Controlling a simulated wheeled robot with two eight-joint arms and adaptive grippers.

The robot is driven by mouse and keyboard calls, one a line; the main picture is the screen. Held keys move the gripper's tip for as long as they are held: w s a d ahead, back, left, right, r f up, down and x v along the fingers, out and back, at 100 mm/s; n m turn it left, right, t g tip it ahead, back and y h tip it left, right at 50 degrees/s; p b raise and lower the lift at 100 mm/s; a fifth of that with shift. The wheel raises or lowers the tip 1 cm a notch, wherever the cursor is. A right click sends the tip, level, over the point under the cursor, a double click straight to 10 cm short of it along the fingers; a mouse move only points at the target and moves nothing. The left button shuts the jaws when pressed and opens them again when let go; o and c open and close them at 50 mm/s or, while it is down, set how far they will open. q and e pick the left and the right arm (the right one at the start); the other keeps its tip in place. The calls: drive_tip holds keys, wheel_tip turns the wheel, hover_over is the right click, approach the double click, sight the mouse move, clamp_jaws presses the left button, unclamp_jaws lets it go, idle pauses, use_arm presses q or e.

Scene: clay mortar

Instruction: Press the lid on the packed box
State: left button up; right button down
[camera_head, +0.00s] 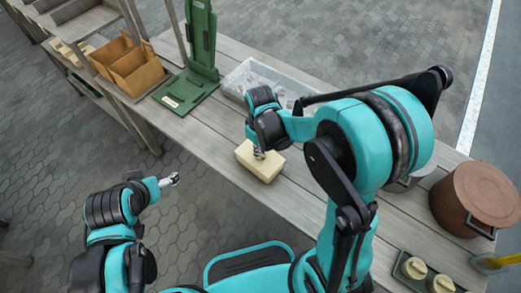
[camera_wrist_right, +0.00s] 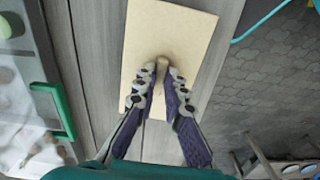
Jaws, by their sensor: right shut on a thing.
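A pale wooden block-shaped piece (camera_head: 259,162), the lid or a lidded box, lies at the front edge of the plank table. Its flat rectangular top, with a small knob, fills the middle of the right wrist view (camera_wrist_right: 150,40). My right gripper (camera_head: 259,153) is above it, its fingers shut on the knob (camera_wrist_right: 162,66). I cannot tell whether a box is under this top. A clear box (camera_head: 238,77) with small things in it stands behind; its green handle shows in the right wrist view (camera_wrist_right: 62,110). My left gripper (camera_head: 170,180) hangs off the table, apart from everything.
A green stand (camera_head: 190,88) and an open brown carton (camera_head: 132,68) are at the left. A brown lidded pot (camera_head: 474,197) and a dark tray (camera_head: 425,275) with pale round pieces are at the right. Bare planks lie left of the wooden piece.

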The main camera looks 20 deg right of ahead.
drive_tip(key=shift+f, duration=0.15)
idle(0.5)
drive_tip(key=c, duration=1)
unclamp_jaws()
drive_tip(key=shift+c, duration=0.2)
drive_tip(key=shift+r+p, duration=2.2)
drive_tip(key=shift+r, duration=0.85)
clamp_jaws()
